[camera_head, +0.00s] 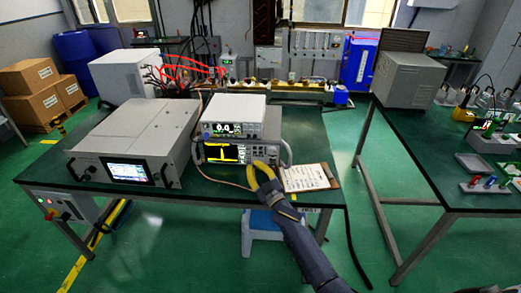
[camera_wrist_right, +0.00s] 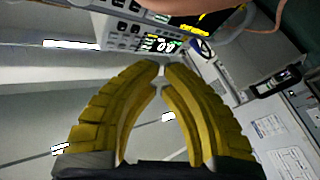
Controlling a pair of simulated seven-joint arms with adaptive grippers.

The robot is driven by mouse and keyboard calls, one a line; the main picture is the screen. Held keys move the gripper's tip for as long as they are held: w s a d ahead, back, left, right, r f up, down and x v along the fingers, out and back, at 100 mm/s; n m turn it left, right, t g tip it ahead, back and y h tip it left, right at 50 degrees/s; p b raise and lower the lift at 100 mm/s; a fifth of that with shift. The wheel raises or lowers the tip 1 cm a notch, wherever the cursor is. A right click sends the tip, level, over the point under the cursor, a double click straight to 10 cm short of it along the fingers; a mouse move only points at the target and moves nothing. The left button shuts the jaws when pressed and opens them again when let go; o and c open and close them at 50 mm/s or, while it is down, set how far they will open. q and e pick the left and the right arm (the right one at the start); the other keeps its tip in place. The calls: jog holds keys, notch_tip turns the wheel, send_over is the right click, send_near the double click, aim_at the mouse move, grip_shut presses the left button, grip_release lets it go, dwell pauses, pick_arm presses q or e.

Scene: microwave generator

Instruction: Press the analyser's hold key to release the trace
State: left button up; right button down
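The analyser (camera_head: 240,153) is the lower unit of a two-box stack on the green bench, its dark screen showing a yellow trace with a tall peak. Its right-hand keypad is partly behind my right gripper (camera_head: 252,165), and I cannot pick out the hold key. In the right wrist view, the yellow fingers of my right gripper (camera_wrist_right: 162,67) come together at the tips with only a thin gap and nothing between them. Panels with keys and lit readouts (camera_wrist_right: 130,30) lie beyond the tips; contact cannot be told. My left gripper is not in view.
A white meter (camera_head: 232,115) sits on the analyser. A large generator box (camera_head: 135,135) with a lit screen stands to the left. A clipboard (camera_head: 306,177) lies right of the analyser. An orange cable (camera_head: 217,178) crosses the bench in front. A second bench (camera_head: 430,150) stands at right.

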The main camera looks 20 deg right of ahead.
send_near(252, 144)
jog(key=shift+a+x, duration=0.15)
jog(key=shift+x, duration=1.05)
jog(key=shift+a+x, duration=0.2)
jog(key=shift+x, duration=1.05)
jog(key=shift+w+d+r, duration=0.15)
jog(key=shift+w+d, duration=0.1)
jog(key=shift+w, duration=0.35)
dwell(1.0)
jog(key=shift+s, duration=0.15)
jog(key=shift+s+a, duration=0.25)
jog(key=shift+s, duration=0.35)
jog(key=s, duration=0.1)
jog(key=s+a, duration=0.1)
jog(key=s, duration=0.2)
jog(key=shift+s+a, duration=0.35)
jog(key=shift+a, duration=0.05)
jog(key=shift+a, duration=0.1)
dwell(0.8)
